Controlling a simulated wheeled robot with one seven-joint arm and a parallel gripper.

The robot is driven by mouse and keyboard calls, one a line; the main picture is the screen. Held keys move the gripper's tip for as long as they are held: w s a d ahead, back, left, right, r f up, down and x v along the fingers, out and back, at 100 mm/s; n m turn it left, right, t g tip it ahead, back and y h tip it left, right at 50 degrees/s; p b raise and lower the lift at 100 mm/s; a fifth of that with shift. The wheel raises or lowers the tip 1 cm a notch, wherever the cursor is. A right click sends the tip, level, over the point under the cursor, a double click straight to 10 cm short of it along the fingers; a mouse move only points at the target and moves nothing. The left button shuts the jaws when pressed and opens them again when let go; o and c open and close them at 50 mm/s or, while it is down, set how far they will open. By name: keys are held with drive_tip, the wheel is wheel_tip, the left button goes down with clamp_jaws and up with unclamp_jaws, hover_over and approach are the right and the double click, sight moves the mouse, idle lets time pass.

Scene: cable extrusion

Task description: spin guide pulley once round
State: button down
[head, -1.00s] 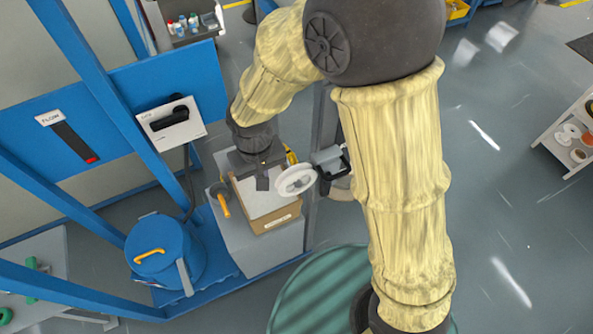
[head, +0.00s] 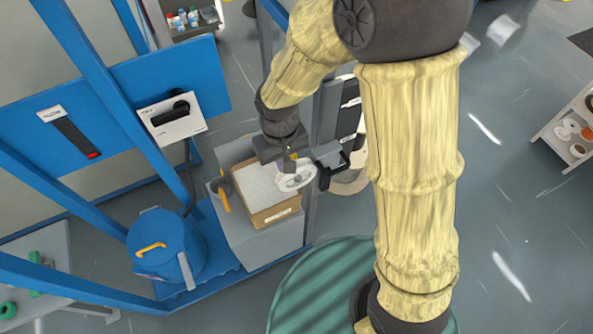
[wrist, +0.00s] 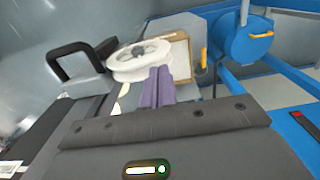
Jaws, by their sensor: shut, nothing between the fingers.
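The guide pulley (head: 290,181), a white spoked wheel, sits at the right edge of an open cardboard box in the head view, held by a dark bracket (head: 328,165) on its right. In the wrist view the pulley (wrist: 135,62) shows just beyond and left of the fingers. My gripper (wrist: 161,72) is shut and empty, its two purple-grey fingers side by side, their tips close to the pulley's rim. I cannot tell whether they touch it. In the head view my gripper (head: 290,163) partly covers the pulley's top.
The open box (head: 268,216) with pale contents stands on a grey block below the pulley. A blue drum (head: 165,248) with a yellow handle is at left. Blue frame posts and a panel with a black lever (head: 172,120) stand behind.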

drive_tip(key=shift+d+f, duration=0.1)
idle(0.3)
drive_tip(key=shift+w+f+b, duration=0.1)
drive_tip(key=shift+f+b, duration=0.2)
drive_tip(key=shift+f, duration=0.05)
drive_tip(key=shift+f, duration=0.15)
